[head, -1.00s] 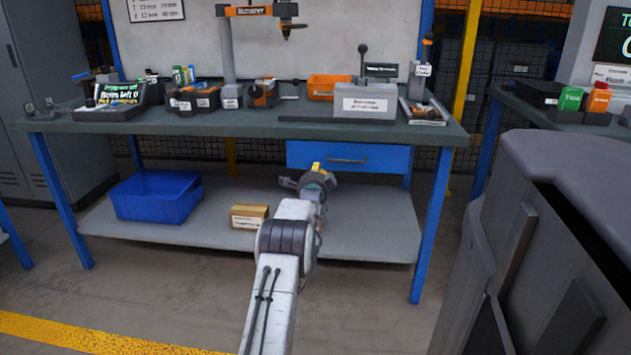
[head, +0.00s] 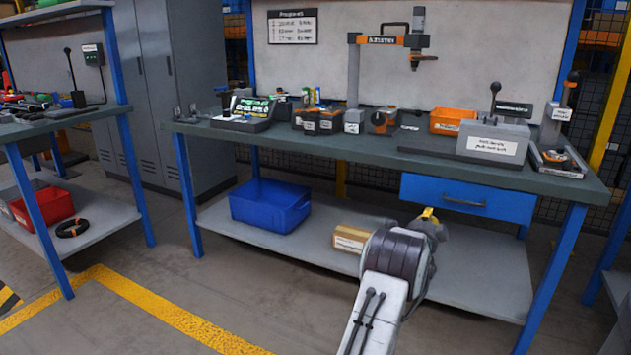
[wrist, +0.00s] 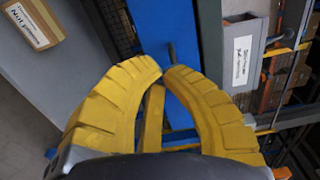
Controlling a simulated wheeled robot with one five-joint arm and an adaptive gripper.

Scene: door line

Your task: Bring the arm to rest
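My arm (head: 395,270) reaches forward in the head view, in front of the workbench. My gripper (head: 430,215) shows there only as a small yellow tip beyond the dark joint, in front of the lower shelf and below the blue drawer. In the wrist view, the two yellow ribbed fingers of my gripper (wrist: 163,68) curve together and their tips meet. No held object shows between them. The blue drawer front (wrist: 165,25) with its dark handle lies beyond the fingertips.
The workbench top (head: 360,150) carries a grey labelled box (head: 493,140) and an orange bin (head: 452,121). A blue crate (head: 270,205) and a cardboard box (head: 350,239) sit on its lower shelf (head: 480,270). A second bench stands left. Floor between them is open.

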